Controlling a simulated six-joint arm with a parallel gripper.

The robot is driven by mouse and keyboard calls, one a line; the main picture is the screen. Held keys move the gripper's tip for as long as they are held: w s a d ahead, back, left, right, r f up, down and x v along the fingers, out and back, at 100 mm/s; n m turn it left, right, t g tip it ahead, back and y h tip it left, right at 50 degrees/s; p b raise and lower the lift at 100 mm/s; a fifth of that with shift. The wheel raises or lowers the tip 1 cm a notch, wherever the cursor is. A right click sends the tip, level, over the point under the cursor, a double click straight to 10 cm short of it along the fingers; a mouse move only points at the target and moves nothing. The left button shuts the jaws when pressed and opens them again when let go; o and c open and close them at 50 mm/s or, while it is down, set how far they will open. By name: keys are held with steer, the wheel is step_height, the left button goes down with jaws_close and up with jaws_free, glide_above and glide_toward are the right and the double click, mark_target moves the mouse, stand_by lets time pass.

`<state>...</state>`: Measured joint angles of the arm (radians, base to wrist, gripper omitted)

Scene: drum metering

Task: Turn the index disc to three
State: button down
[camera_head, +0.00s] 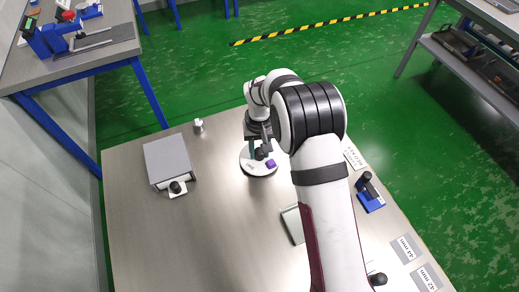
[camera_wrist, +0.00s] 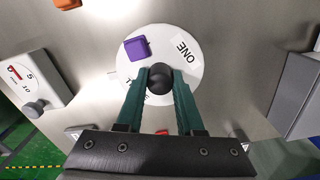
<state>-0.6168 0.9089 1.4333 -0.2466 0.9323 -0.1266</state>
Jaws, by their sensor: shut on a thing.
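The index disc (camera_wrist: 192,88) is a round white plate lying on the table. The word ONE shows at its upper right in the wrist view, and a word beginning with T is partly hidden by my left finger. A purple block (camera_wrist: 137,48) sits on the disc. A black round knob (camera_wrist: 159,76) stands up from the disc. My gripper (camera_wrist: 160,84) is shut on this knob, with a green finger on either side. In the head view the disc (camera_head: 247,168) shows below my gripper (camera_head: 261,151), partly covered by it.
A grey box (camera_head: 168,158) with a black knob stands at the left of the table (camera_head: 230,240). A small metal part (camera_head: 198,125) stands behind it. A blue device (camera_head: 370,196) with a black handle and labelled cards (camera_head: 405,248) lie on the right. The front left is bare.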

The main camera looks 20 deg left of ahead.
mark_target(260, 151)
steer(key=shift+m, duration=2.9)
steer(key=c, duration=0.5)
jaws_free()
steer(key=shift+c, duration=0.2)
step_height(260, 151, up, 16)
